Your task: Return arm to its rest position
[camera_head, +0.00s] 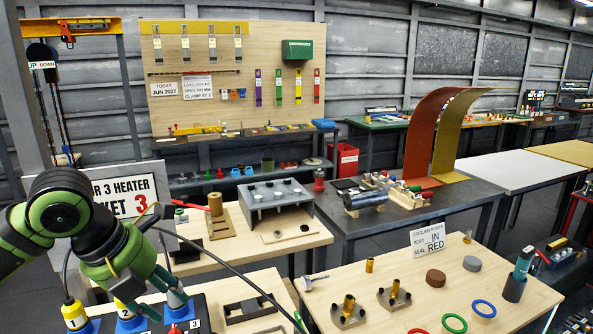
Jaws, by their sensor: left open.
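My left arm (60,212), green and black, comes in from the left. My left gripper (163,306) is open, low in the picture, and points down over a panel with numbered plugs. A yellow plug marked 1 (74,314) and one marked 2 (128,312) stand in blue bases beside it. A red part (176,329) shows near the label 3. I cannot tell whether the fingers touch any plug. My right gripper is not in view.
A sign (128,195) reading "3 HEATER" stands behind my arm. A black cable (235,266) curves across the front bench. The right-hand wooden table (400,312) holds brass fittings, coloured rings and a sign (428,239). A dark bench (455,205) stands behind it.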

